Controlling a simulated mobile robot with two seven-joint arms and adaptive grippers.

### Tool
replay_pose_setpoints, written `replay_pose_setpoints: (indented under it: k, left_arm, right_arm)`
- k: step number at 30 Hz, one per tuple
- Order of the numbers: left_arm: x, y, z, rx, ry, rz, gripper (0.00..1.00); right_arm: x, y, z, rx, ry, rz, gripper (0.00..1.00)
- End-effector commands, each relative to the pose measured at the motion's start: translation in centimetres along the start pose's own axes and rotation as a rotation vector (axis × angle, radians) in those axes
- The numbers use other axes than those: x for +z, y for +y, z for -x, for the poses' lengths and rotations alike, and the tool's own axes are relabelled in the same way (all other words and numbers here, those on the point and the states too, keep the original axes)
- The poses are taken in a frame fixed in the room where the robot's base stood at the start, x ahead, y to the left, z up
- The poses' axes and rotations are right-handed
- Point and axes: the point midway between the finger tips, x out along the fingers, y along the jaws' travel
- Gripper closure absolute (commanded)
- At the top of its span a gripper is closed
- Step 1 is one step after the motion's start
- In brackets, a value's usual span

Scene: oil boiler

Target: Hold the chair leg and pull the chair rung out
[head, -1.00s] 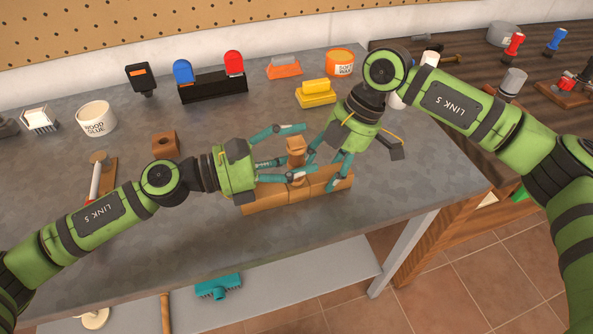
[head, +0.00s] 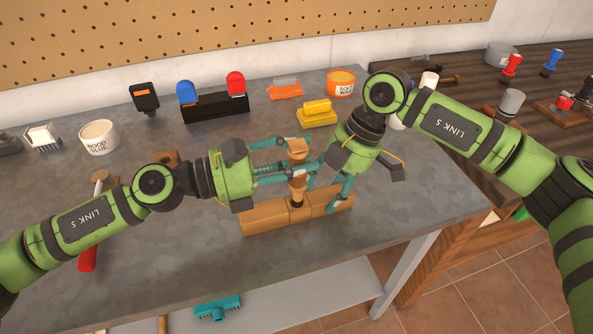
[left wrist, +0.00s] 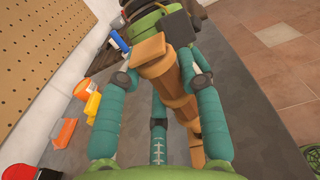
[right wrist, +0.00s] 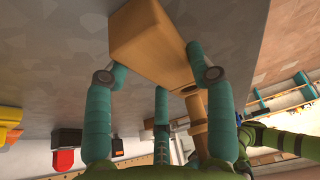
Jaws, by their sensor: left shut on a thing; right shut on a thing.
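The chair rung (head: 297,152) is a turned wooden piece that stands upright over the chair leg. My left gripper (head: 285,160) is shut around it from the left; the rung also shows between the fingers in the left wrist view (left wrist: 165,82). The chair leg (head: 265,219) is a square wooden bar lying along the bench. My right gripper (head: 328,185) is shut on it towards its right end; the right wrist view shows the bar (right wrist: 148,38) between the fingers. The rung's lower end is at the bar's top; whether it sits in it I cannot tell.
The grey workbench (head: 180,250) is bare in front of the leg. A hammer (head: 88,258) lies partly hidden behind my left arm. A wood glue tub (head: 99,137), a yellow block (head: 317,113) and a wax tin (head: 341,83) stand farther back.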

Motion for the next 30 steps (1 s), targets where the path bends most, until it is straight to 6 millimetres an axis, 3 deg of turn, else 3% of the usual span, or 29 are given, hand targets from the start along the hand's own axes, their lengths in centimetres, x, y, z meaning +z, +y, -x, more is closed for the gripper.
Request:
replay_pose_setpoints:
  k: [3,10,23,24,25,30]
  left_arm:
    - [2.4,0.0,0.0,0.000,-0.001,-0.008,0.97]
    - [5.3,0.0,0.0,0.001,0.000,-0.003,0.97]
    - [6.2,0.0,0.0,0.001,0.000,0.002,0.97]
    - [6.2,0.0,0.0,0.001,0.000,0.002,0.97]
    - [6.2,0.0,0.0,0.001,0.000,0.002,0.97]
    - [6.2,0.0,0.0,0.001,0.000,0.002,0.97]
  right_arm:
    - [0.1,-0.1,-0.3,-0.006,-0.003,-0.001,0.85]
    - [0.1,-0.1,-0.3,-0.006,-0.003,-0.001,0.85]
    - [0.1,-0.1,-0.3,-0.006,-0.003,-0.002,0.85]
    - [0.1,-0.1,-0.3,-0.005,-0.003,-0.002,0.29]
    - [0.1,-0.1,-0.2,-0.005,-0.003,-0.001,0.17]
    - [0.1,-0.1,-0.1,-0.003,-0.001,-0.001,0.17]
